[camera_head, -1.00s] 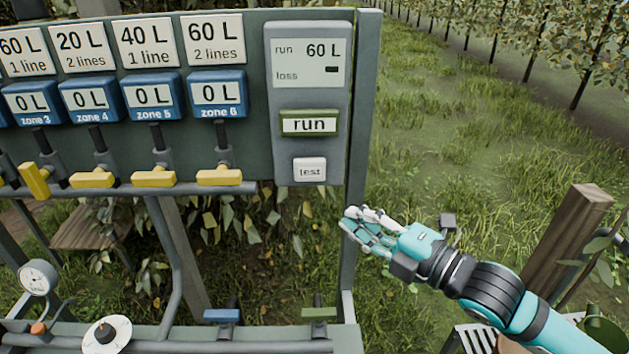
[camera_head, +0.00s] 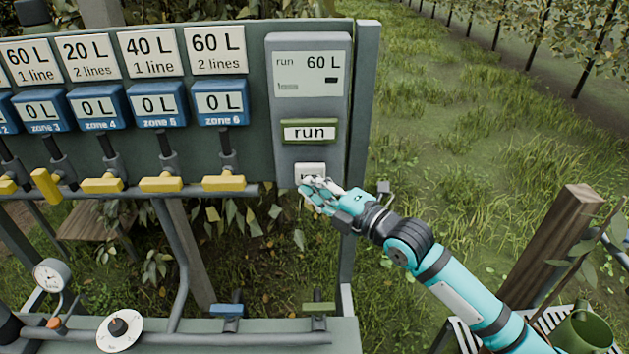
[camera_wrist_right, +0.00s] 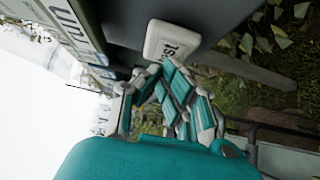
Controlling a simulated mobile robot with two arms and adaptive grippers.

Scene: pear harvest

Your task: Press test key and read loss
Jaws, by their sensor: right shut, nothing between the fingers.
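The white test key (camera_head: 310,170) sits at the bottom of the grey control box (camera_head: 284,150), under the green-framed run key (camera_head: 309,131). The display (camera_head: 307,74) above reads "run 60 L", with "loss" and a small dark block below. My right gripper (camera_head: 311,190) is shut and empty, its fingertips at the lower part of the test key and hiding part of its label. In the right wrist view the test key (camera_wrist_right: 171,41) shows just beyond the fingertips (camera_wrist_right: 160,72); I cannot tell whether they touch. My left gripper is not in view.
Blue zone counters (camera_head: 220,103) read 0 L, with yellow valve handles (camera_head: 223,183) below. A gauge (camera_head: 51,275), a white dial (camera_head: 119,330), and blue and green levers stand lower down. Grass lies behind.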

